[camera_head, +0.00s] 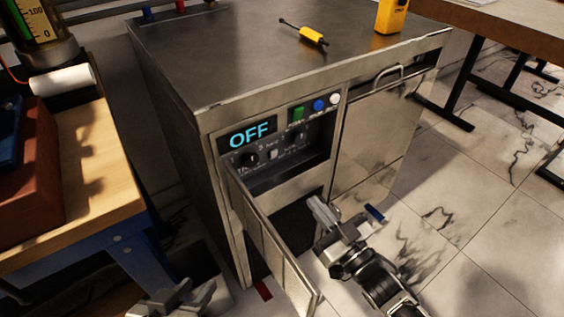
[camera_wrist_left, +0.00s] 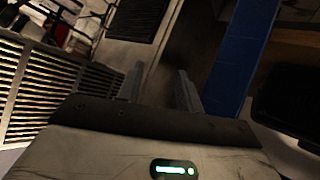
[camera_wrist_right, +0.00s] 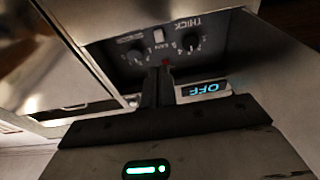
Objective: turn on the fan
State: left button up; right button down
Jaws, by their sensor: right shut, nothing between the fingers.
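A metal cabinet (camera_head: 185,75) has a lit display (camera_head: 248,133) reading OFF. Below it is a recessed control panel (camera_head: 300,150) with dark knobs (camera_head: 249,158) and a small pale switch (camera_head: 273,154). In the right wrist view the panel appears upside down, with the pale switch (camera_wrist_right: 158,39), two knobs and the OFF display (camera_wrist_right: 207,89). I cannot tell which part is the fan. My right gripper (camera_head: 316,205) is shut and empty, in front of and below the panel, apart from it. My left gripper (camera_head: 185,296) is open and empty, low at the left; its fingers (camera_wrist_left: 159,80) stand apart.
An open metal door (camera_head: 268,245) sticks out below the panel, left of my right gripper. Green, blue and white buttons (camera_head: 319,105) sit above the panel. A yellow tool (camera_head: 312,35) lies on the cabinet top. A wooden bench (camera_head: 100,180) stands left; tiled floor is free at right.

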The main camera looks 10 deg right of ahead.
aim_at(274, 153)
jog(key=b+x, duration=0.2)
jog(key=x, duration=1)
jog(key=shift+w+a+f, duration=0.1)
jog(key=shift+w, duration=0.05)
pick_arm(q)
jog(key=shift+w+d+r+t+h, duration=0.15)
jog(key=shift+d+r+t+h, duration=0.05)
jog(key=shift+r+t, duration=0.25)
jog(key=shift+w+d+r+t+h, duration=0.1)
jog(key=shift+d+r+t+h, duration=0.1)
jog(key=shift+r+t, duration=0.25)
pick_arm(e)
jog(key=shift+w+a, duration=0.25)
jog(key=shift+w, duration=0.3)
